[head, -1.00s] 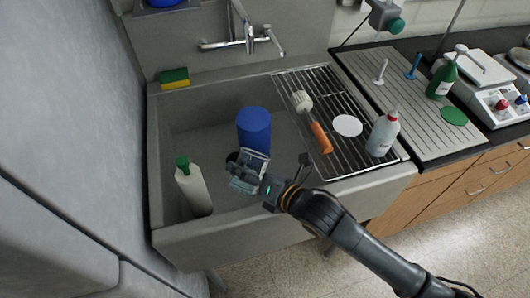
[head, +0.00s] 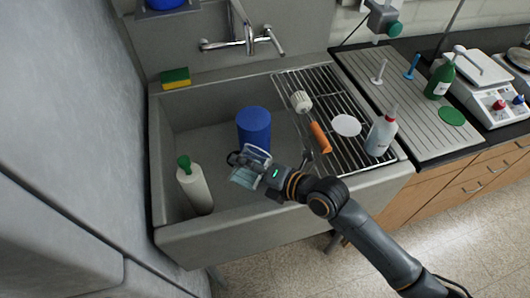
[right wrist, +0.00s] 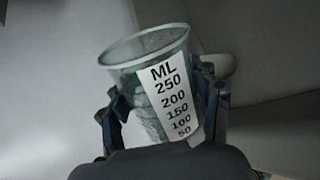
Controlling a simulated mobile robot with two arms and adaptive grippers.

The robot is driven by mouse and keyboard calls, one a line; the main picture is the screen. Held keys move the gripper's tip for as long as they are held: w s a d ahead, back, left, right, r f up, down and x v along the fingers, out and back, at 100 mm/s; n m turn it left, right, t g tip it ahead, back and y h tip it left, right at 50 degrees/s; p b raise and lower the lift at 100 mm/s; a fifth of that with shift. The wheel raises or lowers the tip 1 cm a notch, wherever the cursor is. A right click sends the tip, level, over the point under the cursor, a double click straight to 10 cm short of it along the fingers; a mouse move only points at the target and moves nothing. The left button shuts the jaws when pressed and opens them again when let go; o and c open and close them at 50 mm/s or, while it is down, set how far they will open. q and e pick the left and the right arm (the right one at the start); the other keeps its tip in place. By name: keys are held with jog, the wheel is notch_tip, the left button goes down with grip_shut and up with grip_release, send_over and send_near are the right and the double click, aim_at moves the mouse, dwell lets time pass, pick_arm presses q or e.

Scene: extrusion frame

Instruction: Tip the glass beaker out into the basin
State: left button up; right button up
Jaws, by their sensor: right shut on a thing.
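The clear glass beaker (head: 245,177) is over the front part of the grey basin (head: 225,238). My right gripper (head: 251,163) is shut on it and holds it tilted. In the right wrist view, the beaker (right wrist: 148,85) shows its open rim and a white ML scale. The fingers of my right gripper (right wrist: 162,103) press on its two sides. I cannot tell how much liquid is in it. My left gripper is not in view.
A blue cylinder (head: 254,130) stands in the basin behind the beaker. A white bottle with a green cap (head: 194,188) is at the basin's left. A wire rack (head: 335,95) with a brush and wash bottle (head: 381,135) covers the right side. The tap (head: 245,40) is behind.

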jog(key=shift+w+r, duration=0.1)
jog(key=shift+w+d+r+m, duration=0.1)
jog(key=shift+w+d+m, duration=0.1)
jog(key=shift+m, duration=0.1)
jog(key=shift+w+d+r+m+g+b, duration=0.1)
jog(key=shift+w+r+m+g+b, duration=0.2)
jog(key=shift+w+g, duration=0.1)
dwell(0.5)
jog(key=shift+w+d+r+m+g+y, duration=0.1)
jog(key=shift+r+m+g+y, duration=0.2)
jog(key=shift+m, duration=0.1)
dwell(0.5)
jog(key=shift+b, duration=0.45)
